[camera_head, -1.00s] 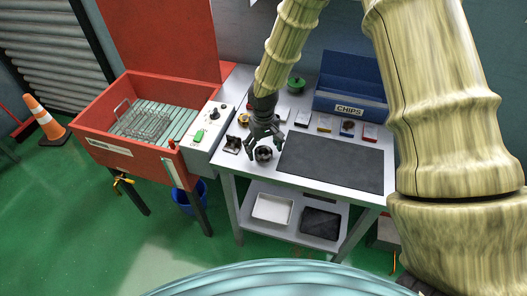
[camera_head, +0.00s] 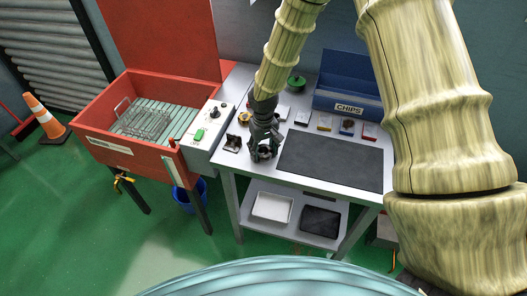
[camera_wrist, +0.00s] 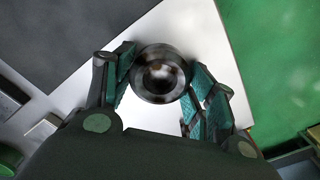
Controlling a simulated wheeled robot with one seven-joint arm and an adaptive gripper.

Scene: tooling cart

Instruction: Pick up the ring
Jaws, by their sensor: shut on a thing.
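The ring (camera_wrist: 160,74) is a dark, shiny metal ring with a round opening, seen from above in the wrist view. In the head view the ring (camera_head: 264,153) is partly hidden by the fingers, near the front edge of the white cart top. My gripper (camera_wrist: 158,82) has its teal-padded fingers on both sides of the ring and is shut on it. In the head view my gripper (camera_head: 262,150) points down at the cart top. I cannot tell whether the ring still touches the surface.
A dark mat (camera_head: 330,163) lies right of the ring. A small metal part (camera_head: 233,143) stands to the left. A blue CHIPS bin (camera_head: 347,92) and several small coloured boxes are behind. A red washer tub (camera_head: 115,155) adjoins the cart's left side.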

